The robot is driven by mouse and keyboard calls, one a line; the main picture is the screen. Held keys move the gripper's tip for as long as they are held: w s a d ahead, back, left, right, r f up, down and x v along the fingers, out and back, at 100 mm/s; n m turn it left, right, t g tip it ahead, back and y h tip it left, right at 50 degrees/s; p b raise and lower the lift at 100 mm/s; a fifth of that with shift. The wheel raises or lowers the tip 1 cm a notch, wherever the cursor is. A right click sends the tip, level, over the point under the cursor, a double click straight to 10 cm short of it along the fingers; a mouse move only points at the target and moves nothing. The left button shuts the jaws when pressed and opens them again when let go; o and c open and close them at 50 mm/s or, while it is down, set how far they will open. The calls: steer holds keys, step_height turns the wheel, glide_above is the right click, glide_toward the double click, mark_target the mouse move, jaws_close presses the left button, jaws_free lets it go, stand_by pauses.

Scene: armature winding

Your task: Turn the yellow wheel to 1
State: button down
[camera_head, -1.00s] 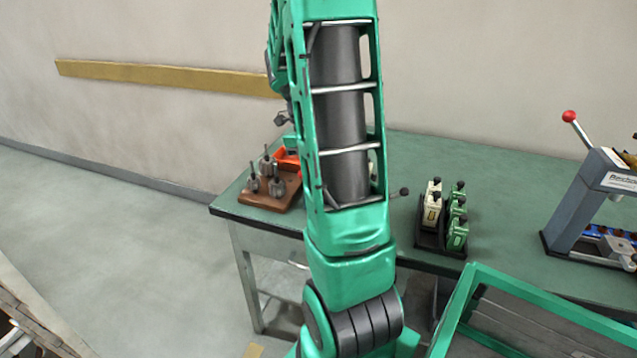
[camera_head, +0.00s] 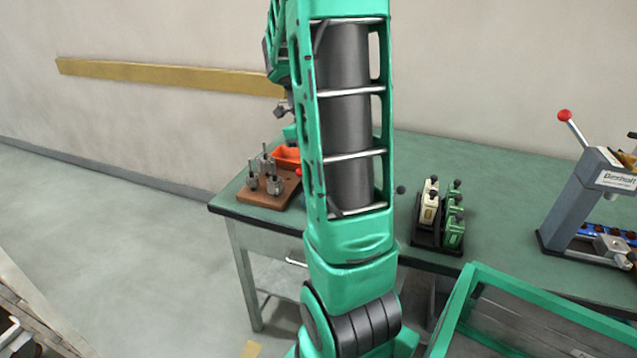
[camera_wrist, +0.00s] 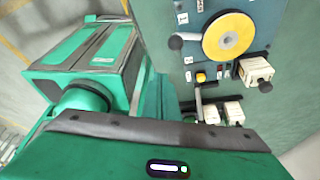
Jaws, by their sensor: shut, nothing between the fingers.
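The yellow wheel (camera_wrist: 229,36) shows in the wrist view at the upper right, on a grey-green panel (camera_wrist: 160,30). It has a pale hub, and a black knob (camera_wrist: 176,42) stands at its left edge. Small white labels (camera_wrist: 182,18) sit around it, too small to read. The housing of my gripper (camera_wrist: 110,160), green with a dark edge, fills the bottom of the wrist view, apart from the wheel. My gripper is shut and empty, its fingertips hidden. The head view does not show the wheel.
Below the wheel are a yellow button (camera_wrist: 200,77) and cream blocks (camera_wrist: 257,70) with black knobs. In the head view, a green bench (camera_head: 480,180) holds a wooden block with metal pieces (camera_head: 268,187), a rack of modules (camera_head: 438,215) and a red-handled press (camera_head: 580,200).

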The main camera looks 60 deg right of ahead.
steer(key=d+v, duration=0.1)
steer(key=v, duration=0.6)
steer(key=shift+s+r, duration=0.25)
steer(key=shift+r, duration=0.05)
steer(key=s+a+f+n+t, duration=0.2)
steer(key=s+a+n, duration=0.3)
steer(key=n, duration=1)
steer(key=s+a+f+n+t, duration=0.2)
steer(key=s+a+n, duration=0.3)
steer(key=a+n, duration=0.7)
steer(key=f+n, duration=0.1)
steer(key=n, duration=0.3)
steer(key=shift+s+a+f, duration=0.2)
steer(key=shift+a+f, duration=0.05)
steer(key=shift+a, duration=0.05)
steer(key=shift+w+f, duration=0.25)
steer(key=shift+w, duration=0.4)
